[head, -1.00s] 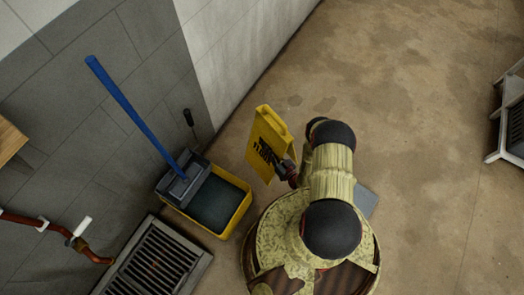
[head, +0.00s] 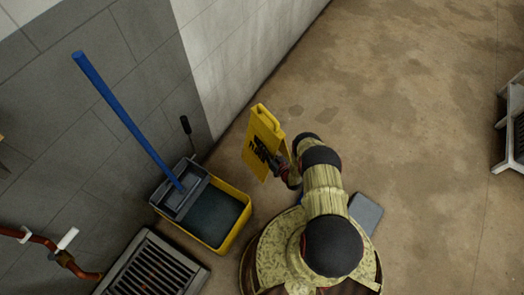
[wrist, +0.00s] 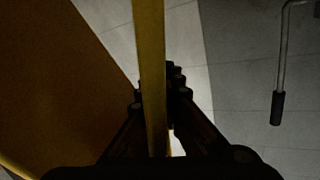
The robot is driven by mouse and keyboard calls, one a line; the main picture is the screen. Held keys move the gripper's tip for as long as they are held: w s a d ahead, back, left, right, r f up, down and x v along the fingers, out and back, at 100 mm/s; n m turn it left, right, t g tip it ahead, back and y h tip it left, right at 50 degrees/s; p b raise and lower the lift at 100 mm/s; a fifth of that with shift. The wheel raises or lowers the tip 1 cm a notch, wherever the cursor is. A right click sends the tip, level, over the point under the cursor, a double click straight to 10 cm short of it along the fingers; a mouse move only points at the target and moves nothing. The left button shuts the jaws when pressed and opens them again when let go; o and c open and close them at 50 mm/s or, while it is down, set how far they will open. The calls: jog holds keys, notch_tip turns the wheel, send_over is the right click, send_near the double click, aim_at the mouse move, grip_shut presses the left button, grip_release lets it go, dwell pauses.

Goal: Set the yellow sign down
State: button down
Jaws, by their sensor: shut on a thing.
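The yellow sign (head: 265,135) is a folded floor sign with dark lettering. It stands out left of my arm in the head view, close to the wall side. My gripper (head: 281,163) is shut on the sign's near edge. In the wrist view the sign's yellow edge (wrist: 150,70) runs between the two fingers of my gripper (wrist: 160,100), with a broad panel at left. Whether the sign's bottom touches the floor cannot be told.
A yellow mop bucket (head: 228,232) with a blue-handled mop (head: 120,115) stands left of the sign. A floor grate (head: 152,268) lies in front of it. The wall (head: 240,50) is behind. A white-framed rack (head: 512,125) is at far right. Brown floor (head: 400,120) between is clear.

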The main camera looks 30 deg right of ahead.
jog(key=shift+w+d+f, duration=0.1)
jog(key=shift+w+f, duration=0.2)
jog(key=shift+w+f+b, duration=0.15)
jog(key=shift+f+b, duration=0.4)
jog(key=shift+f, duration=0.3)
jog(key=shift+w+f+b, duration=0.1)
jog(key=shift+f+b, duration=0.4)
jog(key=shift+f, duration=0.5)
jog(key=c, duration=2)
grip_release()
jog(key=s+p, duration=0.1)
jog(key=s, duration=0.3)
jog(key=s+d+p, duration=0.1)
jog(key=s, duration=0.3)
jog(key=s+d+p, duration=0.1)
jog(key=s, duration=0.3)
jog(key=shift+d, duration=0.15)
